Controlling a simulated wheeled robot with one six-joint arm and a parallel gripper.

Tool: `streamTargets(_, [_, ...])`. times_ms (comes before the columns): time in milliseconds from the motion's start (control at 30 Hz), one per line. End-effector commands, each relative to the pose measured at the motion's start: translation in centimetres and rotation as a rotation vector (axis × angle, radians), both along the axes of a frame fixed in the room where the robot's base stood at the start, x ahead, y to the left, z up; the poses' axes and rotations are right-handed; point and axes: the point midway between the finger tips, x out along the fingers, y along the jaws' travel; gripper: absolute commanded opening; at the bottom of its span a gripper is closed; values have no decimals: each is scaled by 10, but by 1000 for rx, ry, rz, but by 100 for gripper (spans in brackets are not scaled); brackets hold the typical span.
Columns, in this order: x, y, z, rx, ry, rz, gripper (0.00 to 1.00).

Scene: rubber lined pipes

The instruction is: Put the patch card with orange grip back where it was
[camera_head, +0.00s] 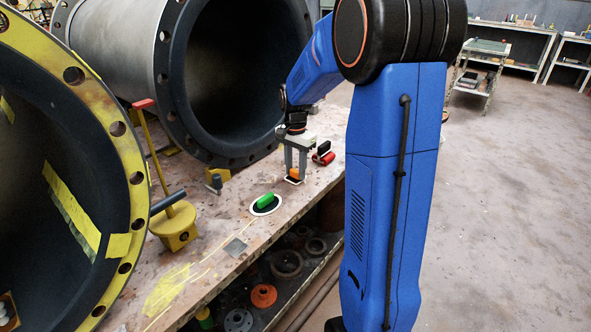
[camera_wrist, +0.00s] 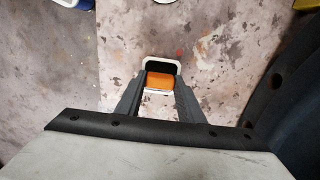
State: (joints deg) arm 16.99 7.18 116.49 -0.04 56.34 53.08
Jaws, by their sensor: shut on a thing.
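The patch card with orange grip is between my gripper's fingers, low over the bench (camera_head: 205,262). Its orange grip (camera_head: 294,173) shows between the fingertips, with a white-edged dark card below. In the wrist view the orange grip (camera_wrist: 160,80) sits between the two grey fingers, and the card's white rim and dark face (camera_wrist: 161,66) stick out beyond it. My gripper (camera_head: 295,176) points down and is shut on the orange grip. I cannot tell whether the card touches the bench top.
A green-gripped oval patch (camera_head: 265,201) lies left of my gripper. Red and black pieces (camera_head: 323,153) lie just behind it. A grey square (camera_head: 235,247) and a yellow stand (camera_head: 174,226) are further left. Large lined pipes (camera_head: 161,60) stand along the far side.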

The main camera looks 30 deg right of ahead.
Motion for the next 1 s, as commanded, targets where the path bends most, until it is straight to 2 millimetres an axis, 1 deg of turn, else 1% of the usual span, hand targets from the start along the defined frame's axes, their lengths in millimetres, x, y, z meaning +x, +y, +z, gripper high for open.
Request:
streamTargets(233, [0,0,-2,0,0,0,17])
streamTargets(267, [0,0,-3,0,0,0,37])
streamTargets(300, [0,0,-2,-1,-1,0,46])
streamTargets(333, [0,0,-2,0,-1,0,53])
streamTargets(633, [0,0,-2,-1,-1,0,53])
streamTargets(733, [0,0,3,-1,-1,0,53])
streamTargets(867, [1,0,19,-1,-5,0,53])
streamTargets(1000, [1,0,45,-1,-5,0,53])
